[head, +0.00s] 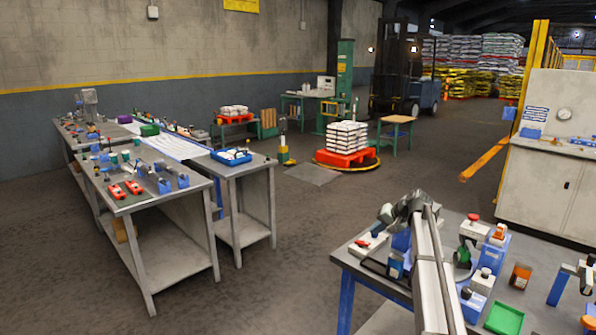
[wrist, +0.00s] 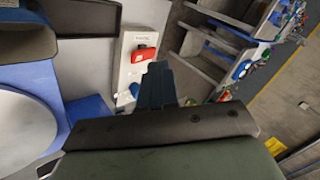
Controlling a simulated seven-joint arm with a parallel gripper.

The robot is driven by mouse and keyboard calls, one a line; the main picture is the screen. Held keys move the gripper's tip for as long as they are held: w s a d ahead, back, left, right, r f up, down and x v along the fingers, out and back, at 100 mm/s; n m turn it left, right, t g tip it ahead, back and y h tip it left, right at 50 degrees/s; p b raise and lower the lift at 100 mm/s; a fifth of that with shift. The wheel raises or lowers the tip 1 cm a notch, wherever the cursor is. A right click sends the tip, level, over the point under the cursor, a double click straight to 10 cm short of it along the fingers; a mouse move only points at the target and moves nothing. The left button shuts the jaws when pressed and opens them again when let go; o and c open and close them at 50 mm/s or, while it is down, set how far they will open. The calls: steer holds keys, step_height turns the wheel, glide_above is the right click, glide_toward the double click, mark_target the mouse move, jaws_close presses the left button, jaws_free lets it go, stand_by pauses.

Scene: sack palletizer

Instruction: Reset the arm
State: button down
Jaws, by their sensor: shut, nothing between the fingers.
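My gripper (wrist: 157,82) shows in the wrist view as dark fingers pressed together, with nothing between them. It points past a white panel (wrist: 138,48) that carries a red block (wrist: 145,54). In the head view my arm (head: 428,260) rises from the bottom edge over the near right workbench (head: 345,259). The arm's bent end hangs over the left part of that bench, and the fingers cannot be made out clearly there.
The near bench holds a green tray (head: 504,319), an orange box (head: 520,276) and several blue fixtures. Another cluttered workbench (head: 135,203) stands at left. Stacked white sacks (head: 347,138) sit on a red pallet (head: 345,159) at centre. Open floor lies between.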

steer(key=s+a+f+y, duration=0.1)
steer(key=s+a+f, duration=0.2)
steer(key=a+f, duration=0.4)
steer(key=s+a+f+g+h, duration=0.1)
steer(key=s+a+f+g, duration=0.2)
steer(key=s+f, duration=1.05)
steer(key=s+a+f+g+h, duration=0.1)
steer(key=s+a+f+g, duration=0.15)
steer(key=s+f, duration=1.1)
steer(key=s+a+f+n+g+h, duration=0.1)
steer(key=s+f+g+h, duration=0.15)
steer(key=s+f, duration=1.3)
steer(key=s+d+f+n+g+h, duration=0.1)
steer(key=s+g, duration=0.1)
steer(key=s, duration=1)
steer(key=s+d+f+n+g+h, duration=0.1)
steer(key=s+f+g, duration=0.1)
steer(key=s, duration=1)
steer(key=shift+s+n, duration=0.3)
steer(key=shift+s, duration=0.05)
steer(key=shift+h, duration=0.25)
